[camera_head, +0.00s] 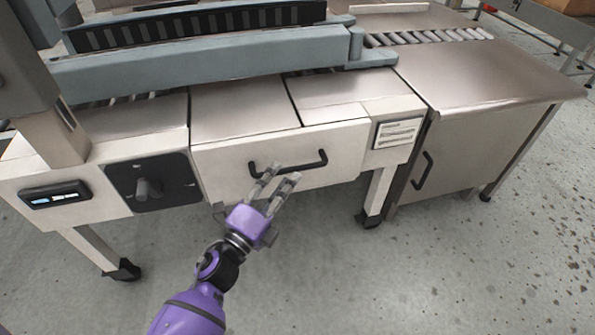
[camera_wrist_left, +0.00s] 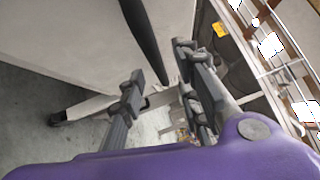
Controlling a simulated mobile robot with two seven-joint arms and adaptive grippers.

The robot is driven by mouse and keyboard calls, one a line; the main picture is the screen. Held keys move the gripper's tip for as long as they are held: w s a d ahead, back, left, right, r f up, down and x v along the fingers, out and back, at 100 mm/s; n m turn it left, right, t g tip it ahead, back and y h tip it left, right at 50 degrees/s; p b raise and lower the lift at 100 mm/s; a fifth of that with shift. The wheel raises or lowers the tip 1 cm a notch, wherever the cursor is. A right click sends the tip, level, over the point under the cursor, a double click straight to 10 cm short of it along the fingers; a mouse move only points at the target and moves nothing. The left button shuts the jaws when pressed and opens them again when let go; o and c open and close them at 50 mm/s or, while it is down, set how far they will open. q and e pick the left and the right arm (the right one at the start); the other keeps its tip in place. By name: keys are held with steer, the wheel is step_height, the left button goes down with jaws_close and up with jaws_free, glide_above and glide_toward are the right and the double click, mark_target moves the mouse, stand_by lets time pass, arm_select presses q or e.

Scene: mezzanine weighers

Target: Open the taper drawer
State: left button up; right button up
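The taper drawer (camera_head: 225,166) has a pale front in the middle of the weigher's cabinet and looks about flush with the panels beside it. Its black bar handle (camera_head: 309,163) runs across the front. My left gripper (camera_head: 283,176) is at the handle, its two grey fingers apart and pointing at the bar. In the left wrist view, the dark handle bar (camera_wrist_left: 143,38) runs between the spread fingers (camera_wrist_left: 160,62). I cannot tell whether either finger touches it. The fingers hide part of the handle in the head view. My right gripper is not in view.
A black panel with a knob (camera_head: 147,189) and a small display (camera_head: 55,195) are left of the drawer. A label plate (camera_head: 397,133) and a cabinet door with a black handle (camera_head: 423,170) are to the right. The floor (camera_head: 330,270) in front is clear.

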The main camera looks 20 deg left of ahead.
mark_target(291, 168)
arm_select(q)
steer(key=shift+x, duration=2.2)
jaws_close()
steer(key=shift+f, duration=0.1)
